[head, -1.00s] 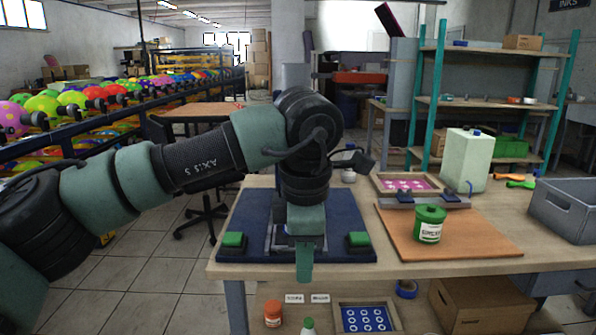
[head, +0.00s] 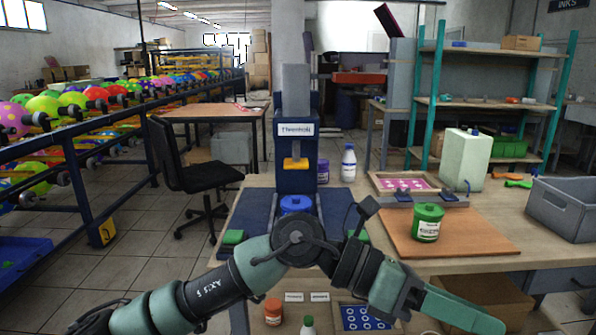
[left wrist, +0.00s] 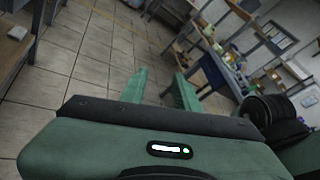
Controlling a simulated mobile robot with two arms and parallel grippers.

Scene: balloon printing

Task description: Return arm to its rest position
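My left arm comes in from the lower left, low in front of the workbench (head: 222,258). It bends at a dark joint, and my left gripper (head: 490,324) points to the lower right, in front of the bench's front edge. In the left wrist view the two green fingers of the left gripper (left wrist: 160,80) stand apart with only floor and background between them. It holds nothing. My right gripper is in no view. The arm hides part of the blue press base.
A blue printing press (head: 297,180) stands on the bench. A green can (head: 427,224) sits on an orange-brown board (head: 475,238). A grey bin (head: 560,208) is at the right. The lower shelf holds an orange-capped jar (head: 273,312) and a blue patterned tray (head: 365,318).

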